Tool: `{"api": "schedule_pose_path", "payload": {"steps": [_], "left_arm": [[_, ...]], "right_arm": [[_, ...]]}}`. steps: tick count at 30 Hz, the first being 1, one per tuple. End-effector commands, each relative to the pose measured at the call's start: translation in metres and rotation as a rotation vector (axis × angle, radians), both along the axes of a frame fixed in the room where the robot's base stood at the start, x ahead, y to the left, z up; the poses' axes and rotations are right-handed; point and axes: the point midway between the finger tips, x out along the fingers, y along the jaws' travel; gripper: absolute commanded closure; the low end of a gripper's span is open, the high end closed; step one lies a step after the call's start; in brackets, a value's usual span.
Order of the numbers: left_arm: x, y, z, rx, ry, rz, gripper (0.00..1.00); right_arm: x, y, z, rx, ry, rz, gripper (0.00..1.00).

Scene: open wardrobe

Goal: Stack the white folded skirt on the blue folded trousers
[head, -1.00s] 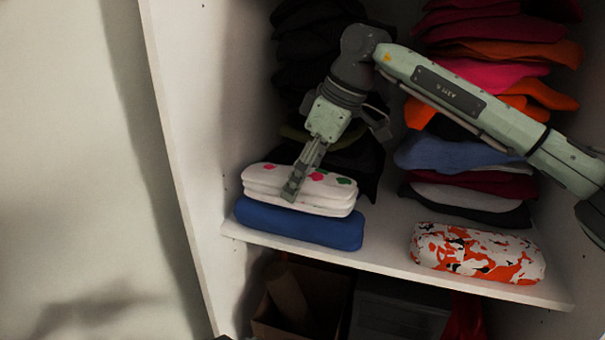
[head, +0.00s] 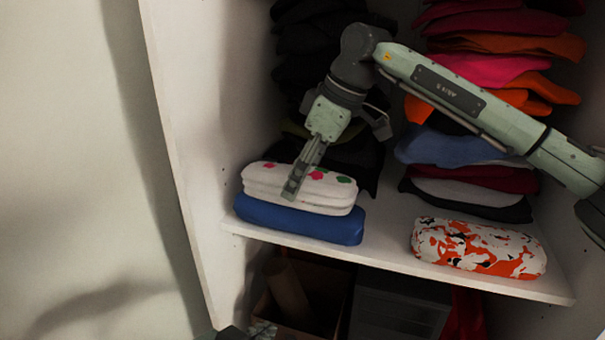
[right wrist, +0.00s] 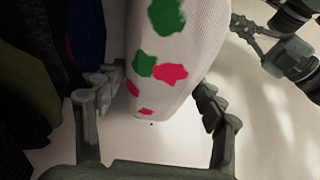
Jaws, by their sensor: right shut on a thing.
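The white folded skirt (head: 262,180), with red and green spots, lies flat on top of the blue folded trousers (head: 300,222) at the left of the shelf. No clear gap shows between them. My right gripper (head: 292,188), on the arm from the right, is shut on the skirt's front edge. In the right wrist view the skirt (right wrist: 180,50) sits between its fingers (right wrist: 158,90), and a strip of the trousers (right wrist: 88,35) shows beside it. My left gripper (head: 262,331) shows only partly at the bottom edge; its jaw state is unclear.
An orange-and-white patterned folded garment (head: 478,248) lies at the front right of the white shelf (head: 385,255). Dark clothes (head: 300,60) are stacked behind the skirt, and colourful clothes (head: 500,65) behind on the right. A box (head: 290,295) stands below. The shelf between the front garments is clear.

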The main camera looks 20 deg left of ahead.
Motion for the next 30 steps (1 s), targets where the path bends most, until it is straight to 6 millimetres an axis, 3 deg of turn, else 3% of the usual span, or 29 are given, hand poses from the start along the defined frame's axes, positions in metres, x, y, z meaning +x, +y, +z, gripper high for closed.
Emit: {"api": "schedule_pose_path", "payload": {"steps": [7,8,14,30], "left_arm": [[-0.0001,0.0001,-0.0027,0.0,0.001,0.0,1.0],[-0.0001,0.0001,-0.0025,0.0,0.0,0.0,1.0],[-0.0002,0.0001,-0.0022,0.0,0.001,0.0,1.0],[-0.0001,0.0001,-0.0023,0.0,0.001,0.0,1.0]], "right_arm": [[0.0,0.0,-0.0041,0.001,0.0,0.0,0.47],[0.0,0.0001,-0.004,0.001,0.0,0.0,0.29],[0.0,0.0,-0.0037,0.001,0.0,0.0,0.06],[-0.0001,-0.0001,-0.0042,0.0,0.0,0.0,0.1]]}}
